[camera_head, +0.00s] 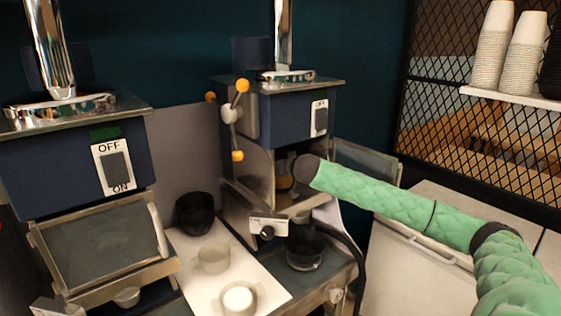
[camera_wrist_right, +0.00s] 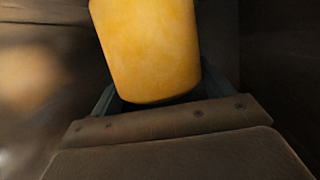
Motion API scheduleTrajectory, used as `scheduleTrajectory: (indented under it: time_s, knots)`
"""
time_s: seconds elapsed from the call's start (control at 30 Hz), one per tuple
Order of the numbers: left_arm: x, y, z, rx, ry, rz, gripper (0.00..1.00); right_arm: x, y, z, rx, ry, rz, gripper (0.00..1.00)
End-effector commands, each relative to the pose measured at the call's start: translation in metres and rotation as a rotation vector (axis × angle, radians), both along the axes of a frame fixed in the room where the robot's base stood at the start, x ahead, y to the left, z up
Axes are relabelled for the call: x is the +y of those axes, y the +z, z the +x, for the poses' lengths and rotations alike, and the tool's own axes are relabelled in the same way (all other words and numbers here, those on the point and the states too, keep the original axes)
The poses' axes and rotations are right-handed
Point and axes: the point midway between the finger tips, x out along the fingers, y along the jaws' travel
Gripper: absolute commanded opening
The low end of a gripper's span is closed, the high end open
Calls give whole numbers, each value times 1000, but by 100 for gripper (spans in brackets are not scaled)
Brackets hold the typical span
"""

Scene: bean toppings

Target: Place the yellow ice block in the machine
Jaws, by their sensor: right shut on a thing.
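The machine (camera_head: 285,120) is the dark blue one at the centre of the head view. Its front door (camera_head: 362,165) is swung open to the right. My right arm reaches in from the right, and its wrist end is at the machine's opening. My right gripper (camera_wrist_right: 160,104) is shut on the yellow ice block (camera_wrist_right: 145,45), which fills the top middle of the right wrist view. In the head view only a small yellowish patch of the block (camera_head: 284,182) shows within the opening. The fingertips are mostly hidden behind the block. My left gripper is not in view.
A lever with orange knobs (camera_head: 241,85) is on the machine's left side. A second machine (camera_head: 60,165) stands at the left. A white tray (camera_head: 190,250) with cups lies between them. A black bowl (camera_head: 305,250) sits below the opening. Paper cups (camera_head: 493,55) are stacked at the upper right.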

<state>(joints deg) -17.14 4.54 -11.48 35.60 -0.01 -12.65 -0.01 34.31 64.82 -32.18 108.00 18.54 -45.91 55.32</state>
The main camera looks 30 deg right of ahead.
Motion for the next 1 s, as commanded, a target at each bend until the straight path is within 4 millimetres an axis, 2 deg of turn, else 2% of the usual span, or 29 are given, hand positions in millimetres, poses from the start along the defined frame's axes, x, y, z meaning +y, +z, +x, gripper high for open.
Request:
scheduleTrajectory:
  time_s: [0.1, 0.5, 0.53, 0.6, 0.87, 1.0]
  knots:
    - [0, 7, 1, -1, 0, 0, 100, 0, -3, 0, -2, 0, 1, 28]
    - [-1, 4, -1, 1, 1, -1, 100, 0, -8, 0, -2, 1, 1, 28]
    - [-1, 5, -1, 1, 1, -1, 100, 0, -8, 0, -1, 0, 1, 85]
    - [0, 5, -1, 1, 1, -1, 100, 0, -8, -1, -1, 1, 1, 99]
    - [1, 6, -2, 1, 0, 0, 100, 0, -6, -1, -1, 0, 1, 100]
    - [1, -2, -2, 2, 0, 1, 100, 1, -8, -8, -1, 1, 0, 100]
